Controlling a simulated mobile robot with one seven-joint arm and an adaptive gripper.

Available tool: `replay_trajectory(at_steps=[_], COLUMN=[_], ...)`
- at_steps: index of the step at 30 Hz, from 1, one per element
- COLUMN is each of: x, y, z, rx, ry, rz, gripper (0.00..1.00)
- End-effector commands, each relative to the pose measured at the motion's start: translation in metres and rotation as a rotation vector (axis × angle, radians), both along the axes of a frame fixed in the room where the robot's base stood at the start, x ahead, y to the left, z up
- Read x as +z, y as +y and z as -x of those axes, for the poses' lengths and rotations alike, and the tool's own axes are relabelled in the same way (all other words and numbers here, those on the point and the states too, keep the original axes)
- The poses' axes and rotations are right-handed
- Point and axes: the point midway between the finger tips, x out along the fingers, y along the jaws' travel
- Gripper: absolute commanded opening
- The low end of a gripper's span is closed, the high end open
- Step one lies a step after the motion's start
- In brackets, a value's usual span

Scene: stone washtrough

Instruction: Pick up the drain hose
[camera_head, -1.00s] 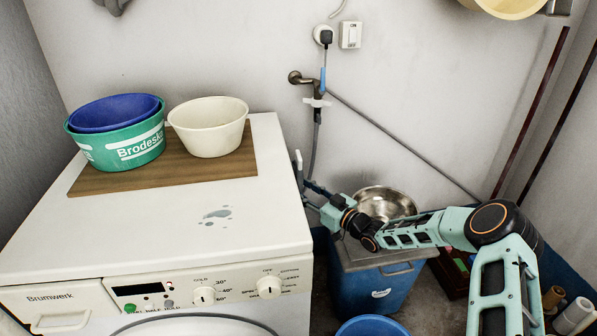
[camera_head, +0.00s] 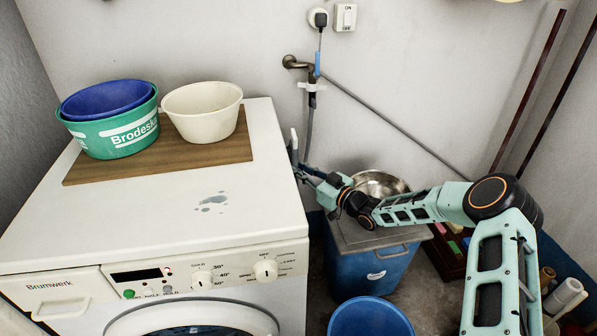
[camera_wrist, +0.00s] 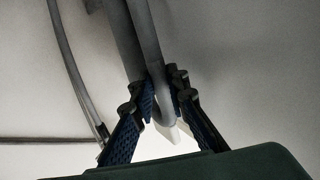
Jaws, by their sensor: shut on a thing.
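The drain hose shows in the head view as a narrow pale upright piece (camera_head: 294,143) at the right back edge of the washing machine (camera_head: 200,205). My gripper (camera_head: 300,170) reaches it from the right, low beside the machine's edge. In the wrist view, grey hose (camera_wrist: 148,40) runs down between my fingers (camera_wrist: 161,92) and curves into a bend with a pale end below. The blue-padded fingers are shut on the hose from both sides. The hose's lower run is hidden behind the machine and my gripper.
A tap (camera_head: 292,62) with a thin grey supply hose (camera_head: 309,130) is close behind my gripper. A blue bin (camera_head: 365,275) with a lid and metal bowl (camera_head: 380,182) stands below my arm. A blue tub (camera_head: 370,318) is in front. Basins sit on the machine's board (camera_head: 160,168).

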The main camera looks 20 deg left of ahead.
Motion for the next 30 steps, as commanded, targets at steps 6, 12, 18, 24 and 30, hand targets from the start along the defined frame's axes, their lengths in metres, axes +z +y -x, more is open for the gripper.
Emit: replay_trajectory(at_steps=[6,12,18,24,30], x=[0.046,0.083,0.098,0.098,0.098], y=[-0.002,-0.003,-0.026,-0.065,-0.098], z=[0.002,0.005,0.017,0.041,0.061], rx=[0.000,-0.001,-0.004,-0.004,-0.003], ry=[-0.004,-0.004,0.003,0.000,0.000], rz=[0.000,0.000,0.001,0.001,0.000], gripper=[0.00,0.00,0.00,0.00,0.00])
